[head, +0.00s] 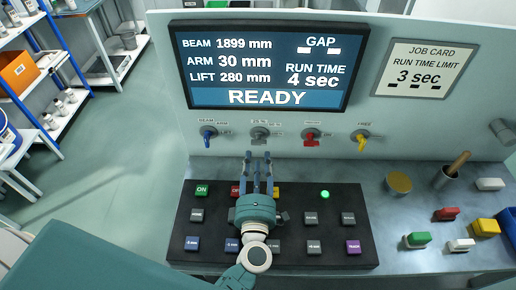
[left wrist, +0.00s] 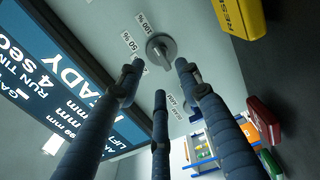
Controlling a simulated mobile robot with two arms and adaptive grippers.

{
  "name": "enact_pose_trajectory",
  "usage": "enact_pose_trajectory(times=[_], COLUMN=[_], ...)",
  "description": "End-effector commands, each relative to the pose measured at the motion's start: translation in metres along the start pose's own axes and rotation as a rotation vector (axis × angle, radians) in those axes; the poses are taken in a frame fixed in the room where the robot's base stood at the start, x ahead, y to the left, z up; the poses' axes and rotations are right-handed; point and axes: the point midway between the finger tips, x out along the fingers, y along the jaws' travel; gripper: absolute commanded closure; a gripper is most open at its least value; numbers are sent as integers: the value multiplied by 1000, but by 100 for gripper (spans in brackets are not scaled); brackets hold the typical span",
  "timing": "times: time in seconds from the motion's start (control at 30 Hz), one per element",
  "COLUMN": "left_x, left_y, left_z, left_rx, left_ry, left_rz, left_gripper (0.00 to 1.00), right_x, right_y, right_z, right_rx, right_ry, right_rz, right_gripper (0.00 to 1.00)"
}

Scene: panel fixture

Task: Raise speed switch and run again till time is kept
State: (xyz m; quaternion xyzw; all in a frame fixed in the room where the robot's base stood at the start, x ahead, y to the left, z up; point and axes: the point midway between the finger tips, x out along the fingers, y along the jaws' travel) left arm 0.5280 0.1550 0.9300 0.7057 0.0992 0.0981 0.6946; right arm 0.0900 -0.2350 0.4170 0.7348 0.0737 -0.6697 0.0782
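The speed switch is a grey knob (head: 260,134) on the upright panel, with percent labels around it. In the left wrist view the knob (left wrist: 160,48) sits between my spread fingertips, beside the 50 % and 100 % labels; its exact setting I cannot tell. My left gripper (head: 257,160) is open and empty, fingers pointing at the knob, apart from it. The screen (head: 265,68) reads READY, RUN TIME 4 sec, LIFT 280 mm. The job card (head: 424,69) gives a limit of 3 sec. My right gripper is out of view.
A blue knob (head: 208,133), red knob (head: 312,135) and yellow knob (head: 361,138) flank the switch. Below lies a black button box (head: 340,194), partly covered by my left arm, with a green ON button (head: 201,191).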

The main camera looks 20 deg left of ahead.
Motion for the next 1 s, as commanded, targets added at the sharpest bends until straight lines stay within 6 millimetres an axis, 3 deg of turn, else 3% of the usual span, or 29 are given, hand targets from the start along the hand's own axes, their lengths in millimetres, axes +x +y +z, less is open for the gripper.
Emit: enact_pose_trajectory(times=[0.1,0.3,0.87,1.0], left_x=[-21,-36,-37,-37], left_y=[-1,0,2,20], left_z=[0,-1,0,-1], left_rx=[2,1,1,1], left_ry=[0,1,1,1], left_rz=[-1,1,2,2], left_gripper=[65,65,65,65], right_x=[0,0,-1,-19], right_y=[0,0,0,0], right_z=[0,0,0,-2], right_rx=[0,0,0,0], right_ry=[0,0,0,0], right_rz=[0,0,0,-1], right_gripper=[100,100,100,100])
